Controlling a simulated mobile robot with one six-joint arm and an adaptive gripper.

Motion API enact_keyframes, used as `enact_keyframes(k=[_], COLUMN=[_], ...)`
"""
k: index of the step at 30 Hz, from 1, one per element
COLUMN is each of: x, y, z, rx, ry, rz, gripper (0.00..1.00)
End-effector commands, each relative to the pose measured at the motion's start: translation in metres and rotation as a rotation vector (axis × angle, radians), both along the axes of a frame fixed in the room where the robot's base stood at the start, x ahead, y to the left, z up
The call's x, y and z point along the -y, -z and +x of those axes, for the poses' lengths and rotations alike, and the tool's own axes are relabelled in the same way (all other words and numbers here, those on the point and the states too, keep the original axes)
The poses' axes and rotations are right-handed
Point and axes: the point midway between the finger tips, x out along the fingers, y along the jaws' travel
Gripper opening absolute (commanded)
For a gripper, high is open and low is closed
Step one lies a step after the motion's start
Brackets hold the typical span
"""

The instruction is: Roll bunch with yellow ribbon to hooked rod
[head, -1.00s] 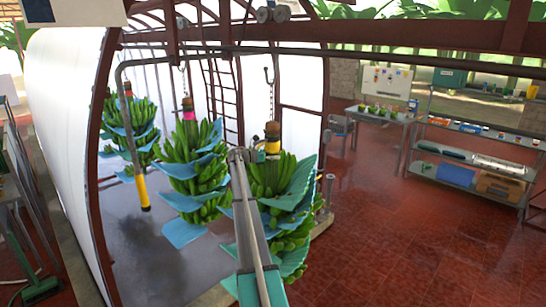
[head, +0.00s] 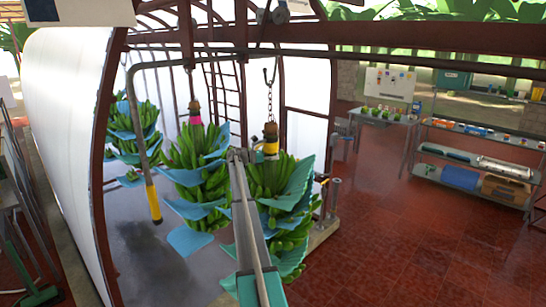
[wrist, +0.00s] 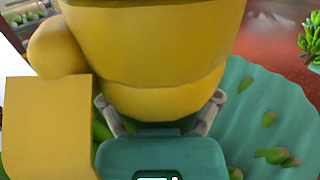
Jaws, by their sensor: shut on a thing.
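The banana bunch with the yellow ribbon (head: 271,150) hangs by a chain (head: 268,90) from the overhead rail, with blue-green sheets between its hands of fruit. My gripper (head: 243,155) reaches its stalk at ribbon height. In the wrist view the yellow band (wrist: 150,65) fills the top, and my gripper's fingers (wrist: 160,112) are on either side of it, shut on the bunch. The fingertips' far ends are hidden by the band. The hooked rod (head: 143,130) is grey, bent at its top by the rail, with a yellow lower end, left of both nearer bunches.
A bunch with a pink ribbon (head: 195,118) hangs between the rod and the held bunch, close to the latter. Another bunch (head: 133,122) hangs farther left, behind the rod. A post (head: 335,195) stands right of the held bunch. Red tiled floor (head: 385,240) is clear at right.

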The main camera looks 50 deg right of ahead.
Motion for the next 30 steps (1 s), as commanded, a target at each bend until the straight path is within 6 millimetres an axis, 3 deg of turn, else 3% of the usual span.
enact_keyframes(k=[7,8,10,30], x=[-0.0009,-0.0009,-0.0010,-0.0100], y=[0.0006,0.0006,0.0004,0.0000], z=[0.0021,0.0023,0.0025,0.0100], rx=[0.000,0.000,0.000,0.000], ry=[-0.003,-0.003,-0.003,-0.005], rz=[0.004,0.004,0.002,0.000], gripper=[0.20,0.86,0.99,1.00])
